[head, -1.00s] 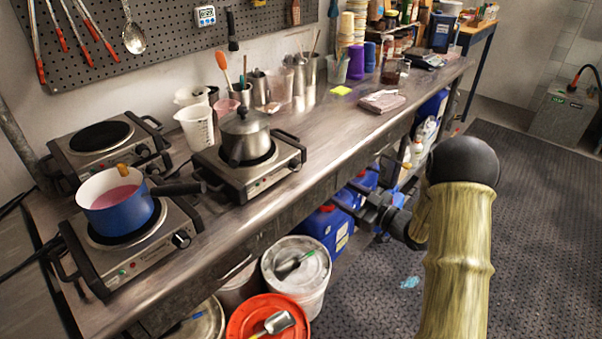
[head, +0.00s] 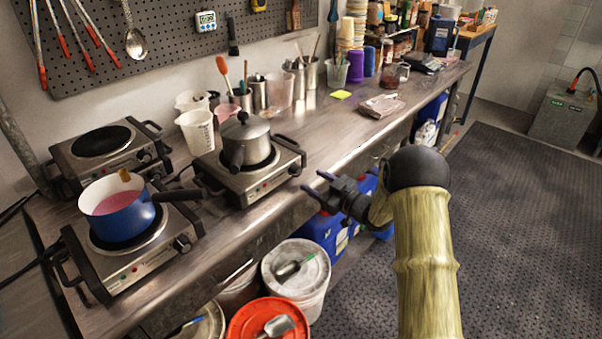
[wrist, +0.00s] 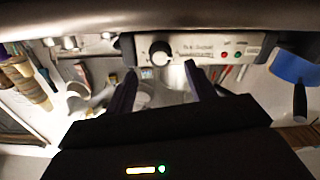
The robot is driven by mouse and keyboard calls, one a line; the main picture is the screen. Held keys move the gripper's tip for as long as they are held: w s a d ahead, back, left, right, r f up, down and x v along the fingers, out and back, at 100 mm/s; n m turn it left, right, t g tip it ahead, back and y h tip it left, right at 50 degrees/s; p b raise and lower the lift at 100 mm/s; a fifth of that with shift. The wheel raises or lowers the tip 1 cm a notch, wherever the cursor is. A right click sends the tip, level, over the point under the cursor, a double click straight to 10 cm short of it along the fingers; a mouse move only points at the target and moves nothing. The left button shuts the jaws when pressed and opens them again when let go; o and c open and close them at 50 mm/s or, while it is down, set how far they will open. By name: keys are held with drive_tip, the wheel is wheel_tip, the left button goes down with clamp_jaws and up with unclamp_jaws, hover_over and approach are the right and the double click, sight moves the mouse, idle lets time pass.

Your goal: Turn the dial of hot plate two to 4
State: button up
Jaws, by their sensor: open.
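Three hot plates stand on the bench. The middle one (head: 262,185) carries a grey lidded pot (head: 246,142), and its black dial (head: 294,170) is at the right of its front panel. The front-left plate (head: 140,262) carries a blue pot (head: 122,210) and has a dial (head: 182,243). The back-left plate (head: 105,150) is bare. No number marking a plate is readable. My gripper (head: 318,184) is open and empty, just right of the middle plate, apart from its dial. The wrist view shows a dial (wrist: 160,52) beyond the spread fingers (wrist: 160,88); its setting is unreadable.
The blue pot's dark handle (head: 180,195) reaches toward the middle plate. White beakers (head: 196,130) and tool cups stand behind. A yellow pad (head: 341,94) lies farther along the bench. Buckets (head: 296,275) and blue canisters (head: 325,230) stand below the front edge.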

sight(299, 172)
drive_tip(key=x, duration=0.6)
drive_tip(key=shift+w+a, duration=0.1)
drive_tip(key=shift+a, duration=0.1)
drive_tip(key=c, duration=1)
